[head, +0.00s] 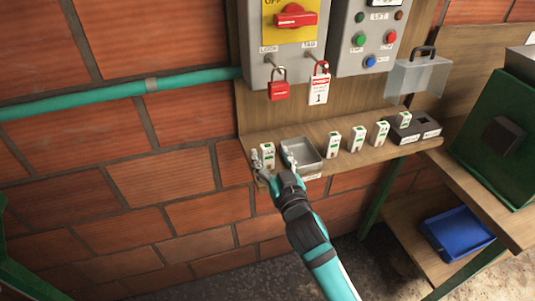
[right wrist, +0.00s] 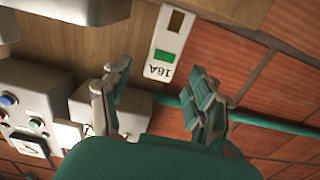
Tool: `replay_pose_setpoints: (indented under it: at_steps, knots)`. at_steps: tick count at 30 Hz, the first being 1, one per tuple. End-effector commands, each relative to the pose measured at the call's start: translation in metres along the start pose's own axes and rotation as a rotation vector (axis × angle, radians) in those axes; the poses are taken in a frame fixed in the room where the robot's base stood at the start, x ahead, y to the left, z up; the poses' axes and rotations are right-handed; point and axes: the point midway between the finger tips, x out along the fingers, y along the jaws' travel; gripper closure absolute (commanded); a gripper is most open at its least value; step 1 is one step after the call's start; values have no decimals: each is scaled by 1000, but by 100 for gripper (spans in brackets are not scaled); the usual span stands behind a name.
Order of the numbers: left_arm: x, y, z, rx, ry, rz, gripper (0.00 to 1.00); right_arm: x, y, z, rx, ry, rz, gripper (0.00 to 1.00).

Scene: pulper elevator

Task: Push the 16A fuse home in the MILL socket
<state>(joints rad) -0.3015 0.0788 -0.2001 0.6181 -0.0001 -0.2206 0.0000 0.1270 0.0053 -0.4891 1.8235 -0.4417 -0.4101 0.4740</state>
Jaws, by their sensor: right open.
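My right gripper (head: 271,154) is open at the left end of the wooden shelf. A white fuse (head: 267,155) with a green mark stands between its spread fingers. In the right wrist view this fuse (right wrist: 168,45) reads 16A and lies beyond the open fingers (right wrist: 158,78), with no visible grip on it. A dark socket block (head: 416,130) with pale labels sits at the shelf's right end. One white fuse (head: 404,118) stands at its left part; how deep it sits I cannot tell. The labels are too small to read. My left gripper is not in view.
A grey metal tray (head: 308,155) sits right of the gripper, and several white fuses (head: 357,138) stand between it and the block. A clear cover (head: 415,76) is above the block. A red padlock (head: 279,90) and a tag (head: 319,94) hang above the shelf.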

Motion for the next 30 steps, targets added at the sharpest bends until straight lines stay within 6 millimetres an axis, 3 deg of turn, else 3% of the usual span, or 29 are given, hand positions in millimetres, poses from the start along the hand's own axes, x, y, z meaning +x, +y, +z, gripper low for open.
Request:
replay_pose_setpoints:
  at_steps: [6,15,27,30]
  knots:
    - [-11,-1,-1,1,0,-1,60,31,1,-3,0,1,0,40]
    - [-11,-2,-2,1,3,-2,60,36,1,-1,1,1,0,40]
    - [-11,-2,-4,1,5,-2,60,36,1,-1,0,0,0,91]
    - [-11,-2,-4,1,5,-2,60,36,1,-1,0,0,0,100]
